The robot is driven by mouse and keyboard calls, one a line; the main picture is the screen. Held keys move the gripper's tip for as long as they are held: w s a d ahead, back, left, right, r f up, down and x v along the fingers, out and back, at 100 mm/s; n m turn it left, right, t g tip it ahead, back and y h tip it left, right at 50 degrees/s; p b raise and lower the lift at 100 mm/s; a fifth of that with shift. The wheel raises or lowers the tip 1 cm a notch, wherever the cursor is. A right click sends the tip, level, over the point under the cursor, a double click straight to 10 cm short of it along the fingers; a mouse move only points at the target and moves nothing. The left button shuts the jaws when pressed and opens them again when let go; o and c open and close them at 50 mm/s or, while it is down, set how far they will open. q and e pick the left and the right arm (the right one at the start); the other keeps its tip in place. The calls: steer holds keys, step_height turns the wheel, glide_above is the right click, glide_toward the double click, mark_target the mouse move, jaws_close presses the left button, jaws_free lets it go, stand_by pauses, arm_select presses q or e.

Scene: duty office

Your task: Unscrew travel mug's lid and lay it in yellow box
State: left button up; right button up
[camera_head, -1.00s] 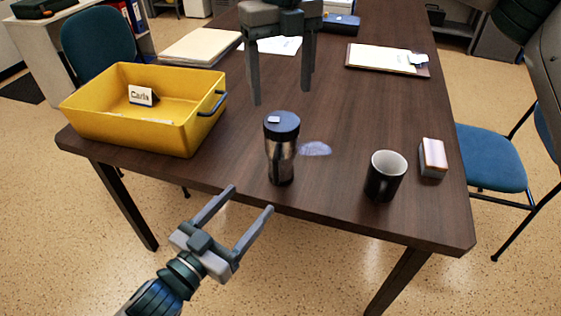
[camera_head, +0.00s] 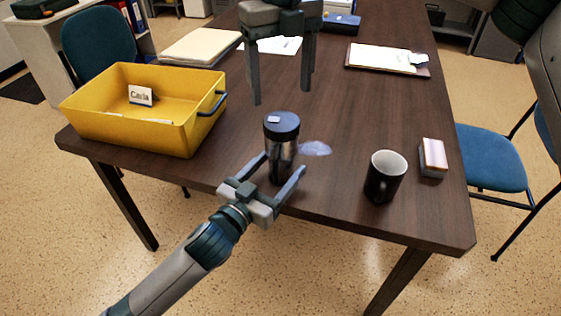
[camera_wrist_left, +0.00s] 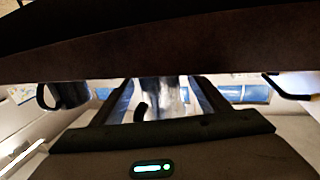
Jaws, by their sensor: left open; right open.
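In the left wrist view the mug (camera_wrist_left: 160,97) shows between the two fingers; contact cannot be told. My right gripper (camera_head: 281,96) is open and empty, pointing down above and behind the lid. The yellow box (camera_head: 135,133) sits at the table's left, holding a white card marked "Carla" (camera_head: 140,95).
A black mug (camera_head: 384,181) and a small pale block (camera_head: 433,158) stand to the right. A clipboard (camera_head: 385,60) and a folder stack (camera_head: 200,46) are further back. The table between box and travel mug is clear.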

mark_target(281, 120)
arm_select(q)
steer(key=shift+w+d, duration=0.1)
jaws_close()
arm_select(e)
steer(key=m, duration=1.3)
steer(key=shift+m, duration=0.3)
steer(key=shift+f, duration=0.1)
steer(key=shift+f, duration=3.9)
